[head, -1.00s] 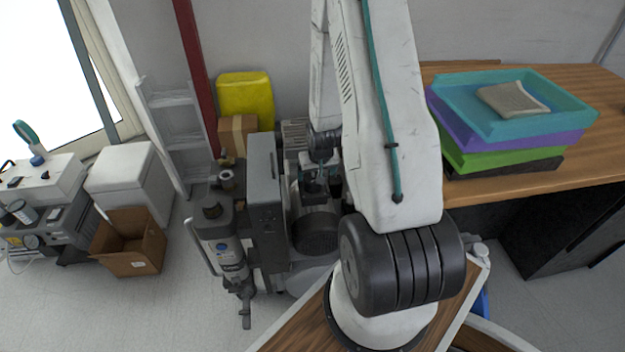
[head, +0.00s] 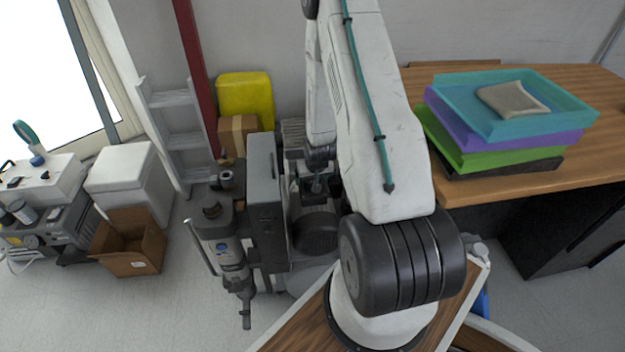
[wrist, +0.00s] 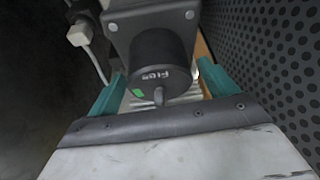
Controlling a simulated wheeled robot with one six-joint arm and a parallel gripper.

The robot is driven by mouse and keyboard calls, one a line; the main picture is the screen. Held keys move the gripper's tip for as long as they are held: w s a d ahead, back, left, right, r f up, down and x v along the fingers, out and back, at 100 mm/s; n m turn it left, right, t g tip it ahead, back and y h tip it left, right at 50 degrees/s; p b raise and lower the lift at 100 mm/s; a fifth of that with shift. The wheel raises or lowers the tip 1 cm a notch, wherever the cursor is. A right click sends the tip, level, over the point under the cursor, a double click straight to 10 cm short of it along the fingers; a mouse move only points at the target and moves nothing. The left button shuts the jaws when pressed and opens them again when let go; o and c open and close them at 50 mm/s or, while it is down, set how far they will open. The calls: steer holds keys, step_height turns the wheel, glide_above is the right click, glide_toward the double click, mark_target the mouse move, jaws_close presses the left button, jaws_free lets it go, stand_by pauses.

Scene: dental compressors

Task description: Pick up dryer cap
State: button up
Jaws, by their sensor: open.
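In the wrist view a black round cap (wrist: 162,68) with pale lettering, a green mark and a small tab sits on a dark square housing. I take it for the dryer cap; the lettering is too blurred to read fully. My gripper (wrist: 160,90) is open, its teal fingers apart on the left and right of the cap. I cannot tell whether either finger touches it. In the head view my gripper (head: 317,184) is small and partly hidden among the dark compressor parts, and the cap cannot be made out.
A tall grey cabinet (head: 264,205) stands close left of my gripper, with a grey cylindrical unit (head: 222,240) beside it. In the wrist view a dark perforated panel (wrist: 275,55) is close on the right. A wooden table (head: 590,100) with stacked trays (head: 500,125) is at right.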

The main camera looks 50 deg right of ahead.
steer(key=c, duration=1.1)
steer(key=shift+r, duration=0.1)
steer(key=shift+c, duration=0.2)
